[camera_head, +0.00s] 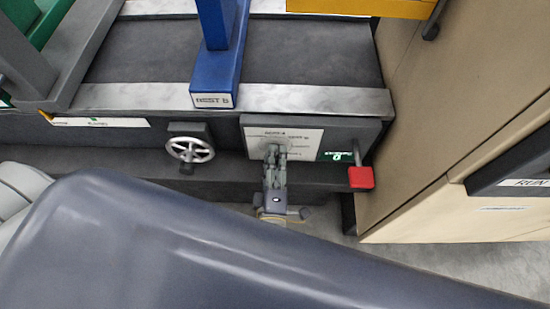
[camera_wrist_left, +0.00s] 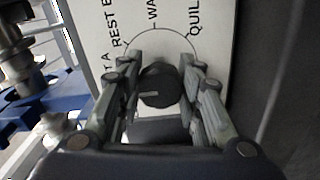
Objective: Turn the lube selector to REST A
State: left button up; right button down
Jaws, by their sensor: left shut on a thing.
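The lube selector's white label plate (camera_head: 300,140) is on the front panel in the head view. In the left wrist view the dark round selector knob (camera_wrist_left: 160,85) sits between my left gripper's fingers (camera_wrist_left: 158,88). A light pointer line on the knob points to the left of the picture. The plate (camera_wrist_left: 170,20) shows part of a label ending in "T A", then "REST B", "WA..." and "QUIL..." around an arc; the rest is cut off. In the head view my left gripper (camera_head: 274,154) is shut on the knob and hides it. My right gripper is not in view.
A handwheel (camera_head: 190,149) is left of the panel. A green-lit display (camera_head: 336,156) and red-ended lever (camera_head: 361,177) are at its right. A blue post (camera_head: 216,80) labelled REST B stands above. A beige cabinet (camera_head: 440,100) borders the right. My grey-blue body part covers the lower foreground.

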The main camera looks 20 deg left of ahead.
pick_arm(q)
jog(key=o, duration=1.1)
jog(key=shift+s, duration=0.15)
jog(key=v, duration=0.7)
jog(key=shift+s, duration=0.1)
jog(key=shift+d, duration=0.1)
